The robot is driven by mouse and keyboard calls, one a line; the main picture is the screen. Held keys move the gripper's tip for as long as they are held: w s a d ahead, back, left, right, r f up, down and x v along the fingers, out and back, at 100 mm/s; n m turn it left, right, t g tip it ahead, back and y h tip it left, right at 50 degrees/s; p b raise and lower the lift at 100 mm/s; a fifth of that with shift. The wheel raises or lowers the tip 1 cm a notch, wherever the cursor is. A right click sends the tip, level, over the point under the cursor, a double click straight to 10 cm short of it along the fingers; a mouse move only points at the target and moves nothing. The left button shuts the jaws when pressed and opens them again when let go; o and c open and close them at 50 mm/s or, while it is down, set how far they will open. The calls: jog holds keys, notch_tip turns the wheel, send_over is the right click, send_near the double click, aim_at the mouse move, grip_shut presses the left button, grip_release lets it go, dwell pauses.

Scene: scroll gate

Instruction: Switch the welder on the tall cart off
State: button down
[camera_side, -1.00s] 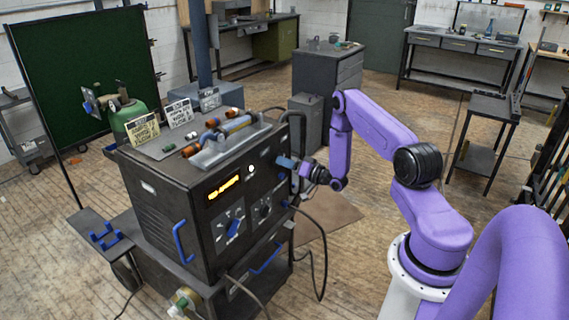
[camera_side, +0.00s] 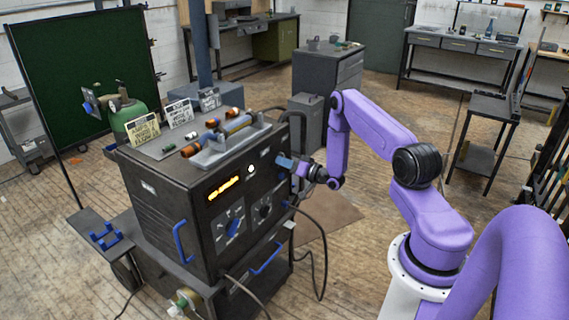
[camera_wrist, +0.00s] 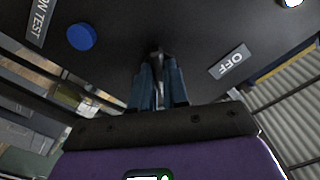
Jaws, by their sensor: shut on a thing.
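The welder (camera_side: 160,215) is a dark box on a cart, with its amber display (camera_side: 223,187) lit and a blue-pointer dial (camera_side: 233,228) below. My gripper (camera_side: 287,162) is at the upper right of its front panel. In the wrist view, the blue fingers of my gripper (camera_wrist: 158,92) are shut on a small grey metal switch lever (camera_wrist: 157,56), mostly hidden between them. An OFF label (camera_wrist: 231,62) is on the panel right of the fingers. A label ending in "ON TEST" (camera_wrist: 39,20) and a blue button (camera_wrist: 81,37) are to the left.
A white light (camera_side: 251,169) glows on the panel; it also shows in the wrist view (camera_wrist: 291,2). Cables (camera_side: 322,250) hang at the cart's right side. A tray (camera_side: 228,146) and label cards (camera_side: 142,130) sit on top. A green cylinder (camera_side: 128,116) stands behind.

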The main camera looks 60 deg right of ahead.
jog(key=shift+n, duration=7.6)
jog(key=shift+s, duration=0.1)
jog(key=c, duration=1.1)
grip_release()
jog(key=s, duration=1.7)
jog(key=shift+s, duration=0.2)
